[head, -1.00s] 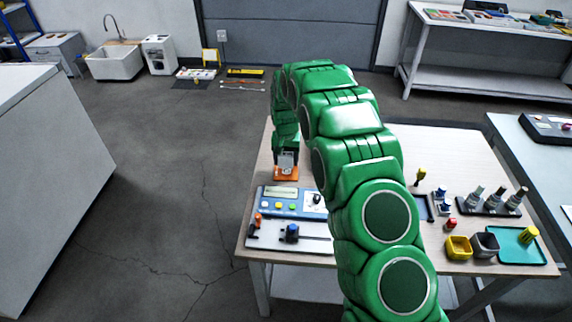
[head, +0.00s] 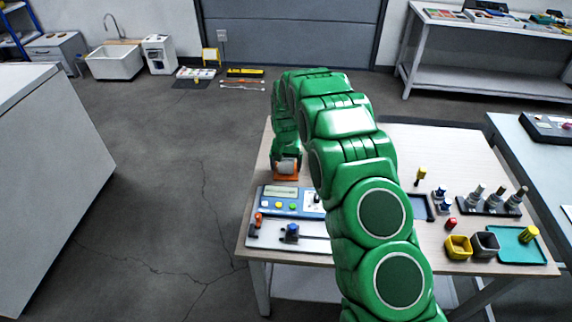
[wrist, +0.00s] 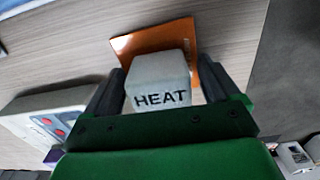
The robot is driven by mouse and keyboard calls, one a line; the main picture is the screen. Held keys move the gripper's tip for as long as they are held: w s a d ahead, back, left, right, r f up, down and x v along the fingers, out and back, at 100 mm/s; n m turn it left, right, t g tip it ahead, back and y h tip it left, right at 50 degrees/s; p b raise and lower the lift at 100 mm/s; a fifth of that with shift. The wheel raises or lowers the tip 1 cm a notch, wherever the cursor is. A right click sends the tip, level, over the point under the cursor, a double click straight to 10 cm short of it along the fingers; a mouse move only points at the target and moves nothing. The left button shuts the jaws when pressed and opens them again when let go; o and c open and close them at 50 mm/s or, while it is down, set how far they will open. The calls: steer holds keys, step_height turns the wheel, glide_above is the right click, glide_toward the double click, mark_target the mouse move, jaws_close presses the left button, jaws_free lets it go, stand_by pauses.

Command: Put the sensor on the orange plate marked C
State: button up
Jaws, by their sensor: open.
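A grey block marked HEAT (wrist: 160,82), which I take to be the sensor, sits between the fingers of my open gripper (wrist: 162,85) in the wrist view. It appears to rest on the orange plate (wrist: 140,42), whose edges show behind it and to its right. I cannot see a letter on the plate. In the head view the block (head: 288,166) and the orange plate (head: 286,178) show at the table's left side, under my gripper (head: 287,160). My fingers flank the block; I cannot tell whether they touch it.
In front of the plate lie a blue control box (head: 290,203) and a white board with small parts (head: 270,237). At the table's right are yellow (head: 458,247) and grey bins, a teal tray (head: 520,258) and a dark rack of bottles. The back middle is clear.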

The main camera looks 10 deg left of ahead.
mark_target(286, 160)
step_height(286, 160, up, 12)
steer(key=s+d+r, duration=0.9)
steer(key=s+r, duration=0.1)
steer(key=r, duration=0.1)
steer(key=s+d+r, duration=0.3)
steer(key=s, duration=0.3)
steer(key=s+d+r, duration=0.4)
steer(key=s, duration=0.3)
steer(key=s+d+g, duration=0.1)
steer(key=s+d, duration=0.2)
steer(key=s, duration=1.2)
steer(key=s+d+r, duration=0.1)
steer(key=s+d, duration=0.3)
steer(key=s, duration=1.1)
steer(key=shift+r+g, duration=0.25)
steer(key=shift+g, duration=0.15)
